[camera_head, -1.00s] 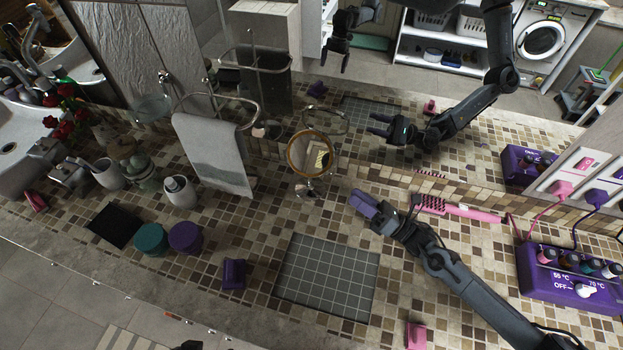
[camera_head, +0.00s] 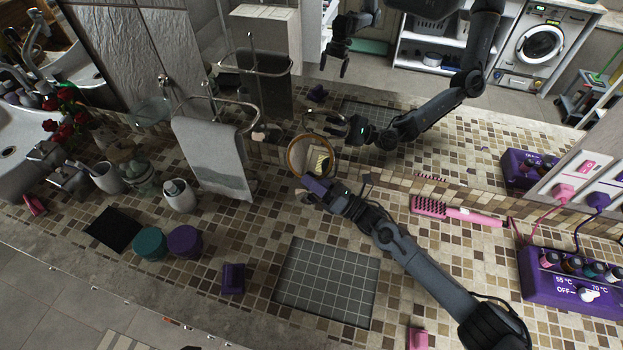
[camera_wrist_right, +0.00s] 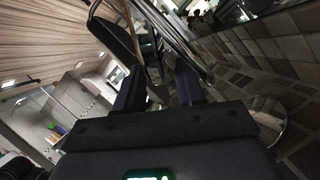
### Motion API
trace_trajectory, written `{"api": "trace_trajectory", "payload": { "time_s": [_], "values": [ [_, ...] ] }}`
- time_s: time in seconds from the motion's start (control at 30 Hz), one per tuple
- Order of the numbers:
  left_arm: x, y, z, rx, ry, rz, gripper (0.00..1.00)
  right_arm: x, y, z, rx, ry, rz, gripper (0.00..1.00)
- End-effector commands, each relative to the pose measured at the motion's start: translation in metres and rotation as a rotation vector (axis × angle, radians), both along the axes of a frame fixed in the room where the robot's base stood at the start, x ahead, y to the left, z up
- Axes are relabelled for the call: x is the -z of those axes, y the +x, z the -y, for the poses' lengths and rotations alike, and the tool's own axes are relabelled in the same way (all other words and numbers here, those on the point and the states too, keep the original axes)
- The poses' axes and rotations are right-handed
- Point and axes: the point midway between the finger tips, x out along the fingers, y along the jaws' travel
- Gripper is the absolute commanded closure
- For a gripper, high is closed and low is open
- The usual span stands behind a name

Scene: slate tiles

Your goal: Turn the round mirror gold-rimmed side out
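The round mirror (camera_head: 321,158) stands on the tiled counter near the wall mirror. Its gold-coloured rim shows toward the head camera, and its lower part and stand are mostly hidden behind my right gripper (camera_head: 314,189). In the right wrist view, the two purple fingers of that gripper (camera_wrist_right: 158,82) are apart. A dark disc (camera_wrist_right: 112,40), which looks like the round mirror, is just ahead at the upper left, with thin metal parts near the fingers. I cannot tell whether they touch.
A towel rack with a grey towel (camera_head: 214,155) stands left of the round mirror. A pink hairbrush (camera_head: 455,211) lies right of my gripper, and a purple socket unit (camera_head: 570,290) is farther right. A grey tiled mat (camera_head: 328,280) lies clear in front.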

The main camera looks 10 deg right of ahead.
Motion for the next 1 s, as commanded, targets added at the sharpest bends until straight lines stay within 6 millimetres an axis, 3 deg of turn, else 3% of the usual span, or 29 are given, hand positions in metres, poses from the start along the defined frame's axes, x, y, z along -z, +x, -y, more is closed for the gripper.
{"api": "trace_trajectory", "payload": {
  "time_s": [0.4,0.43,0.67,0.87,1.0],
  "values": [
    [0.000,0.000,0.002,-0.006,-0.010,-0.001,0.00,-0.002,0.004,-0.005,-0.001,-0.001,0.000,0.62],
    [0.000,0.000,0.003,-0.007,-0.012,-0.001,0.00,-0.002,0.004,-0.005,-0.001,-0.001,0.000,0.63],
    [0.000,0.000,0.003,-0.008,-0.013,0.000,0.00,-0.002,0.003,-0.005,-0.001,-0.001,0.000,0.98],
    [0.002,0.000,0.003,-0.007,-0.011,-0.001,0.00,-0.001,0.004,-0.005,0.000,-0.002,0.003,1.00],
    [0.015,0.000,0.002,-0.004,-0.007,0.000,0.00,0.004,0.005,-0.004,-0.002,-0.014,0.029,1.00]
  ]
}}
